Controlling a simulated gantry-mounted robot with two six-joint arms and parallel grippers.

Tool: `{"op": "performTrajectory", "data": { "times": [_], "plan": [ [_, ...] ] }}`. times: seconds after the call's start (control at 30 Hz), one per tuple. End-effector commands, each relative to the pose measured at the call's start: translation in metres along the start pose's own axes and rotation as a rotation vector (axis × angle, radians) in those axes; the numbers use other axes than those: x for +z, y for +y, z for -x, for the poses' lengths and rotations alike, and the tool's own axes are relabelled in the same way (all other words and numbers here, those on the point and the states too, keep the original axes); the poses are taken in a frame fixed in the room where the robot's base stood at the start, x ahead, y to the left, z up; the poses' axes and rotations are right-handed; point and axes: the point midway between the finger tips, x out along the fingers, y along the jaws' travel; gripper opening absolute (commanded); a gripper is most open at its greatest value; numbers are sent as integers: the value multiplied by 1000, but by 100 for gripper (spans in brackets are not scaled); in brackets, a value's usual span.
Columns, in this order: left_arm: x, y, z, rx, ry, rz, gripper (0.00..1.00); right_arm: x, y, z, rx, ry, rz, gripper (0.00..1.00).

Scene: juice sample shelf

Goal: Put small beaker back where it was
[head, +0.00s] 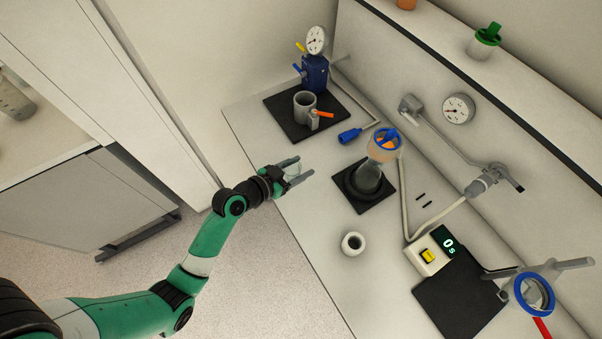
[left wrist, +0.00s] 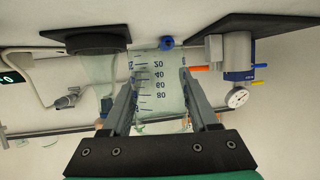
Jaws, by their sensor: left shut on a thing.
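The small beaker (left wrist: 158,82) is clear glass with dark volume marks. In the head view the gripper is at the left edge of the bench, and the beaker is a small clear shape (head: 294,171) between the fingers. The beaker's contents cannot be told. My right gripper is not in view.
The bench (head: 310,225) holds a black mat with a grey cup (head: 304,101) and blue gauge device (head: 315,73), a flask (head: 370,176) on a black stand, a small white pot (head: 353,243), and a timer box (head: 428,256). A shelf (head: 440,30) runs along the back wall.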

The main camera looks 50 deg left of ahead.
Motion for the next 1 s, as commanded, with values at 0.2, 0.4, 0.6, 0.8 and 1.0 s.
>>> {"op": "performTrajectory", "data": {
  "times": [0.2, 0.4, 0.6, 0.8, 1.0],
  "plan": [
    [16, -11, -25, -1, 2, 0, 1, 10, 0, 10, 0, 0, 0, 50],
    [28, -14, -35, 1, 0, 1, 1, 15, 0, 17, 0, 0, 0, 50],
    [49, -14, -43, 0, 2, 0, 1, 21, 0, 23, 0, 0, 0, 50],
    [47, -14, -42, 0, 2, 0, 1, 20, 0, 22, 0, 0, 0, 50],
    [50, -14, -43, 0, 2, 0, 71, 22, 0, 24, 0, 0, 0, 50]
  ]
}}
